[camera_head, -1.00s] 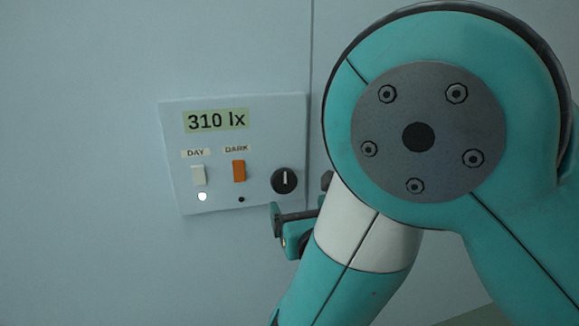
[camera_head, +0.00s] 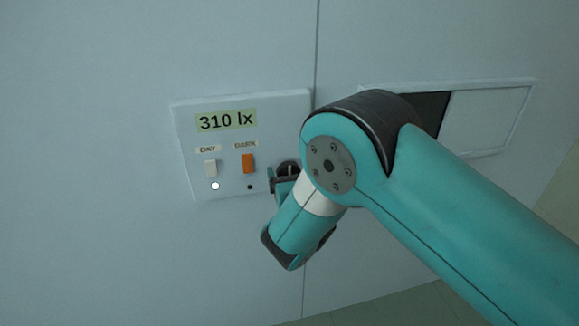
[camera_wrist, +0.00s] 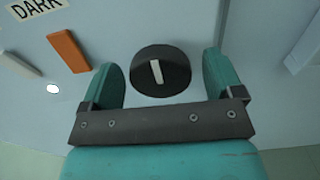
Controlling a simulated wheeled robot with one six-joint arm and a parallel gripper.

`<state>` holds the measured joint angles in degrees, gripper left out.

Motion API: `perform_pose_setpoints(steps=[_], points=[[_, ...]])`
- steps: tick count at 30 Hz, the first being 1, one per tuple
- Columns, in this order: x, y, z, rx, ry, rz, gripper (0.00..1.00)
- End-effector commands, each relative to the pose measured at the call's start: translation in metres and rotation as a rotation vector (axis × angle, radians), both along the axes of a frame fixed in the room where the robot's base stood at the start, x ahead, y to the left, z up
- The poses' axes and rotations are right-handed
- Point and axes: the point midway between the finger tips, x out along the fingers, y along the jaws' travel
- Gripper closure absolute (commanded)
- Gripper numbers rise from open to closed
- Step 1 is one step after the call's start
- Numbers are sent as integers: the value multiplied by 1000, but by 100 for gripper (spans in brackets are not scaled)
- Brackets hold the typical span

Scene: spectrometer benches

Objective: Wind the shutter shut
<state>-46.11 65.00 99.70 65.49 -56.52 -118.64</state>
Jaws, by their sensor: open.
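A black round knob (camera_head: 289,167) with a white pointer line sits at the right of the wall panel, partly hidden by my gripper (camera_head: 283,180). In the wrist view the knob (camera_wrist: 176,81) lies between the two fingers of my gripper (camera_wrist: 160,70). The fingers are open, one on each side, with visible gaps to it. A framed opening in the wall shows at the right. A pale shutter panel (camera_head: 488,118) covers its right part, and a dark gap (camera_head: 438,108) shows at its left, partly behind my arm.
The wall panel (camera_head: 185,120) has a display (camera_head: 226,121) reading 310 lx. A white DAY switch (camera_head: 210,168) has a lit lamp (camera_head: 215,186) below it. An orange DARK switch (camera_head: 248,163), close left of my gripper, has an unlit lamp (camera_head: 250,187).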

Motion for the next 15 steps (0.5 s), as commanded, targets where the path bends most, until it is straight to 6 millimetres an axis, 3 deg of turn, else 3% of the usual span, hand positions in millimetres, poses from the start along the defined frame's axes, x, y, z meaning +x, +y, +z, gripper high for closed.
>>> perform_pose_setpoints(steps=[9, 11, 15], points=[[3, 1, 0, 0, 0, 1, 14], [3, 1, 0, 0, -1, 1, 25], [3, 1, 0, 0, 0, 1, 58]])
